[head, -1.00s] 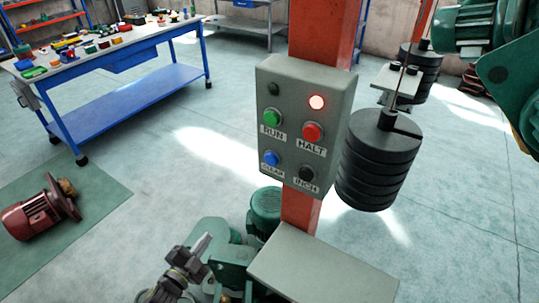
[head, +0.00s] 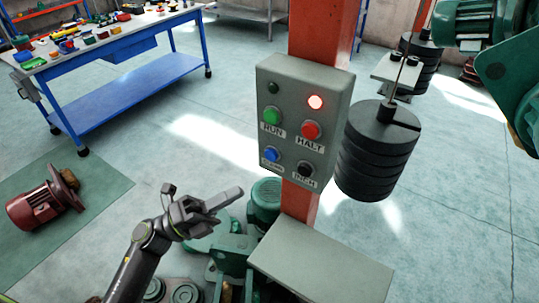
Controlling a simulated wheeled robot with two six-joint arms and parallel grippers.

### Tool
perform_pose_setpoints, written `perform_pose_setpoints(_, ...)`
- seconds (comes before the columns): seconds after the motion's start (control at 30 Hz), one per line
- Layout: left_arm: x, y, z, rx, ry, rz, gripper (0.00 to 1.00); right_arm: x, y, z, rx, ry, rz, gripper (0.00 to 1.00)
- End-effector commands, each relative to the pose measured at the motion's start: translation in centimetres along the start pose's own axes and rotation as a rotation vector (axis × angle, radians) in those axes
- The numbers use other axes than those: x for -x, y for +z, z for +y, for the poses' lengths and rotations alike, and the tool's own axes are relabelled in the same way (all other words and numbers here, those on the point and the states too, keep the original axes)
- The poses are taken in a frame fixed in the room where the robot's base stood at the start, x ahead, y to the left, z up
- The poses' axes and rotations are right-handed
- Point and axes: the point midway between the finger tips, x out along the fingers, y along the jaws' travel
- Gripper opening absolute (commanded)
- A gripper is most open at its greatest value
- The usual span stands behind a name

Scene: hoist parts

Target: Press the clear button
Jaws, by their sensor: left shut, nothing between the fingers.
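A grey control box (head: 316,88) is fixed to an orange-red post. The blue clear button (head: 271,154) is at its lower left, above a small label. The green RUN button (head: 271,115) is above it, the red HALT button (head: 311,130) is at the upper right of it, and the black INCH button (head: 304,169) is to its right. My left gripper (head: 238,192) is shut and empty, below and left of the blue button, apart from the box. My right gripper is not in view.
Black stacked weights (head: 377,155) hang just right of the box. A grey flat plate (head: 318,262) and green machinery (head: 232,246) lie below. A red motor (head: 45,202) sits on a green mat at left. A blue workbench (head: 125,84) stands behind.

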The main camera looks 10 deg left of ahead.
Motion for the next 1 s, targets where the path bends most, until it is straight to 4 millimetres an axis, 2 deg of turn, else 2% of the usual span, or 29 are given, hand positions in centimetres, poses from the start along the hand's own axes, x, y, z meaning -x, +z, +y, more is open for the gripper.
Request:
perform_pose_setpoints(0.17,-0.5,0.4,0.4,0.0,-0.001,-0.002,0.0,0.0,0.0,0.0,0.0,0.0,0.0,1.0)
perform_pose_setpoints(0.7,-5.2,3.9,4.0,0.002,-0.001,-0.003,0.0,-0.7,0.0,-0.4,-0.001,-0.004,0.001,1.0)
perform_pose_setpoints(1.0,-6.1,4.5,4.5,0.002,0.0,-0.003,0.0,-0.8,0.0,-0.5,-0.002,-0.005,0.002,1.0)
